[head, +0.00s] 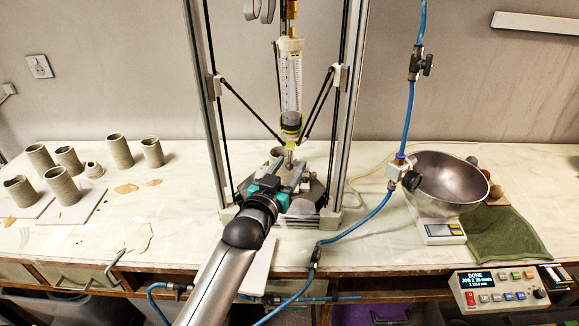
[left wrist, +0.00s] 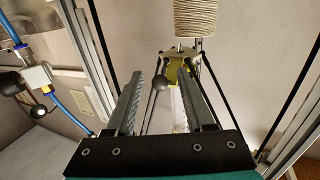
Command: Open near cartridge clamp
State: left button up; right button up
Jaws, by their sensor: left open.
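The clear clay cartridge (head: 291,85) hangs upright in the delta printer's frame, with a yellow and black collar (head: 291,122) at its lower end. My left gripper (head: 297,166) is open and points into the frame, below the collar. In the left wrist view its two fingers (left wrist: 165,95) stand apart with nothing held between them. A dark ball knob on a thin stem (left wrist: 162,81) shows between the fingertips, in front of a yellow part (left wrist: 180,72) at the nozzle. I cannot tell whether this knob belongs to the near clamp. My right gripper is not in view.
Frame posts (head: 347,100) and thin black rods flank my gripper. A blue hose (head: 352,232) with valves runs to the right. A steel bowl (head: 447,180) sits on a scale. Several clay cylinders (head: 120,151) stand left. A control box (head: 498,291) is at front right.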

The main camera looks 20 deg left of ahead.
pick_arm(q)
jog(key=shift+w, duration=0.35)
grip_shut()
dwell(0.3)
dwell(1.0)
